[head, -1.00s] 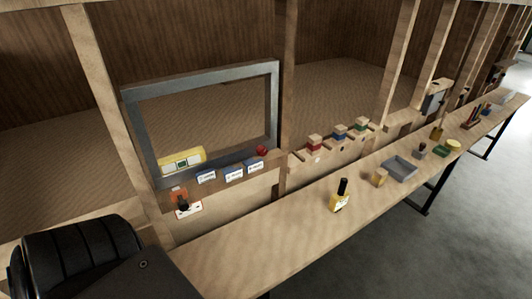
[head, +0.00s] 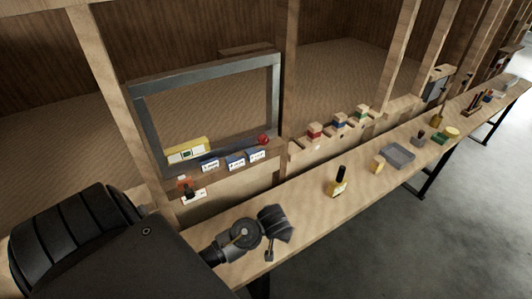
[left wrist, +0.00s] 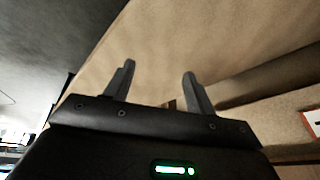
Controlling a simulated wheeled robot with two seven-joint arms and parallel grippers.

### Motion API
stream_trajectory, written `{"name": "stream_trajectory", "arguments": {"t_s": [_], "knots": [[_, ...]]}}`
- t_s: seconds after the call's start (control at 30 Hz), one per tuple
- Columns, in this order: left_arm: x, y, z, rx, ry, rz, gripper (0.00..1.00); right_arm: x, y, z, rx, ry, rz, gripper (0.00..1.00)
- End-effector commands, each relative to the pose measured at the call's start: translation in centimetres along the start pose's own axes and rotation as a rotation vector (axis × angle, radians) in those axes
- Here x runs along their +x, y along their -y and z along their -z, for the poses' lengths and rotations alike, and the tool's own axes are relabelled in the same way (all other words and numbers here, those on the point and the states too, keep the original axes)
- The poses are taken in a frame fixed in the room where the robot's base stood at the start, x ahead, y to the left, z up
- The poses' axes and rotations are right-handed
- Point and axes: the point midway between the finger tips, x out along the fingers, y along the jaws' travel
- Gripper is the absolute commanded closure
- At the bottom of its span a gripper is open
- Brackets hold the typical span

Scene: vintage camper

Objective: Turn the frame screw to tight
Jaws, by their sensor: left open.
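A grey metal frame (head: 205,75) stands upright in the wall opening. Below its lower left corner, a small orange and black fitting (head: 186,187) sits above a white plate (head: 194,196); it may be the frame screw, but it is too small to be sure. A red knob (head: 263,140) sits at the frame's lower right. My left gripper (head: 276,226) is over the bench, to the right of and below the orange fitting, apart from it. The left wrist view shows its two fingers (left wrist: 157,80) spread with nothing between them. My right gripper is not in view.
The bench (head: 310,205) holds a yellow bottle with a black top (head: 338,183), a small yellow block (head: 379,165) and a grey tray (head: 398,156). A yellow level (head: 188,151) and several labelled cards (head: 236,161) lie along the sill. The wall post (head: 290,80) stands right of the frame.

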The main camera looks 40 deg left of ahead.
Motion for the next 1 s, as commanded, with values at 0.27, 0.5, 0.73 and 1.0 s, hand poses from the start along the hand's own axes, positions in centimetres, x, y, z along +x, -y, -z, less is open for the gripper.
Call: {"name": "stream_trajectory", "arguments": {"t_s": [0.27, 0.5, 0.73, 1.0], "knots": [[-10.5, 6.6, 18.9, -0.55, -0.241, 0.249, 0.45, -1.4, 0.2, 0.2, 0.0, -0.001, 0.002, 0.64], [-16.5, 10.3, 24.9, -0.841, -0.384, 0.335, 0.45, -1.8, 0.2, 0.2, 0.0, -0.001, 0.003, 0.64], [-17.1, 10.8, 25.4, -0.879, -0.401, 0.344, 0.45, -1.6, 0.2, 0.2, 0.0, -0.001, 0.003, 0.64], [-14.7, 11.3, 25.6, -0.879, -0.401, 0.34, 0.45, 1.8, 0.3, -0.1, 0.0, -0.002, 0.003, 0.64]]}}
